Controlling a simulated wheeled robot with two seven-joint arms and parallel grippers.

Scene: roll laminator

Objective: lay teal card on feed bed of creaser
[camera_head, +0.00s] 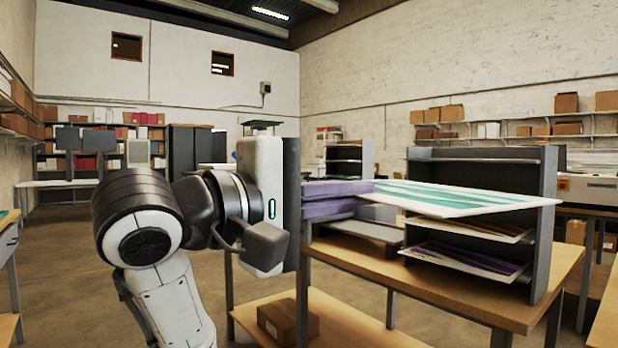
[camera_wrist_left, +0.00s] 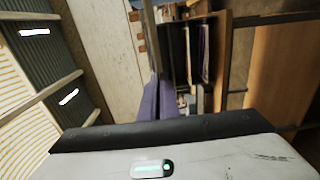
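The teal card (camera_head: 470,199), white-edged with teal bands, is held out roughly level in front of the grey shelf rack. My left gripper (camera_head: 368,193) has purple fingers, one above and one below the card's left edge, and looks shut on it. The purple fingers also show in the left wrist view (camera_wrist_left: 160,100), where the card is close to edge-on and hard to make out. A pale machine (camera_head: 592,190) stands on a table at the far right; I cannot tell whether it is the creaser. My right gripper is not in view.
The grey rack (camera_head: 544,215) stands on a wooden table (camera_head: 470,297), with printed sheets (camera_head: 465,259) on its lower shelves. A grey flat slab (camera_head: 368,230) lies left of it. A cardboard box (camera_head: 284,320) is on the lower shelf. Open floor lies at the left.

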